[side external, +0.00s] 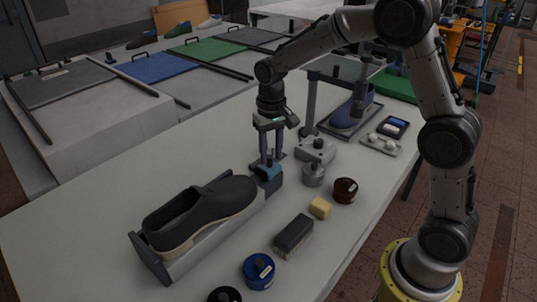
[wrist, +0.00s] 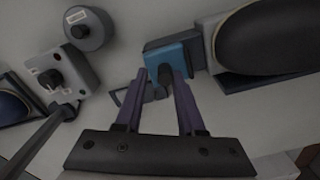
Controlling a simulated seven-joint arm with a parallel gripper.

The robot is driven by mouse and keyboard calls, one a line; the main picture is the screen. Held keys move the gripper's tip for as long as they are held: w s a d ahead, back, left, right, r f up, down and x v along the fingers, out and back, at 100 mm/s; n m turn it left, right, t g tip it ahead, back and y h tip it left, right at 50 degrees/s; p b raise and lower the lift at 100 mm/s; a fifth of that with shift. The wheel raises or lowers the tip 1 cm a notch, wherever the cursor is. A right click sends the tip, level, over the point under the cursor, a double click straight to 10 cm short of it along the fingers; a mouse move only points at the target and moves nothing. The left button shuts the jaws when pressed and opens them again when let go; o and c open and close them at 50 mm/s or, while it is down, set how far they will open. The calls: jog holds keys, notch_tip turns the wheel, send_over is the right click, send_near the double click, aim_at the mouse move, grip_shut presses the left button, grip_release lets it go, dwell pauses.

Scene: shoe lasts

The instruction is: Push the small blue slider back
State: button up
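The small blue slider (side external: 267,170) sits at the far end of the stand that holds a black shoe (side external: 200,212). In the wrist view the blue slider (wrist: 174,52) is a blue block with a dark part (wrist: 160,84) beside it, at the fingertips. My gripper (side external: 269,160) points down just over the slider; it also shows in the wrist view (wrist: 158,76). Its two fingers are apart, with blue and dark surface visible between them. Whether the fingertips touch the slider cannot be told. The slider's lower part is partly hidden by the fingers.
A grey round pot (side external: 314,175) and a grey block with a knob (side external: 315,150) stand close to the right. A brown tin (side external: 345,190), yellow block (side external: 320,208), brush (side external: 293,236) and blue tin (side external: 258,271) lie in front. The table's left side is clear.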

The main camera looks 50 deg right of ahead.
aim_at(271, 156)
dwell(0.4)
notch_tip(271, 156, up, 14)
dwell(0.5)
jog(key=s+a+r+n+t, duration=0.1)
jog(key=s+r+t, duration=0.1)
jog(key=s+r, duration=0.35)
jog(key=s+r+t, duration=0.1)
jog(key=s+r, duration=0.1)
jog(key=s, duration=0.7)
jog(key=s+f+n+t, duration=0.2)
jog(key=s+f+n, duration=0.1)
jog(key=s+f, duration=0.7)
jog(key=shift+s+a+n+t, duration=0.2)
jog(key=shift+s+n+t, duration=0.1)
jog(key=shift+s, duration=0.5)
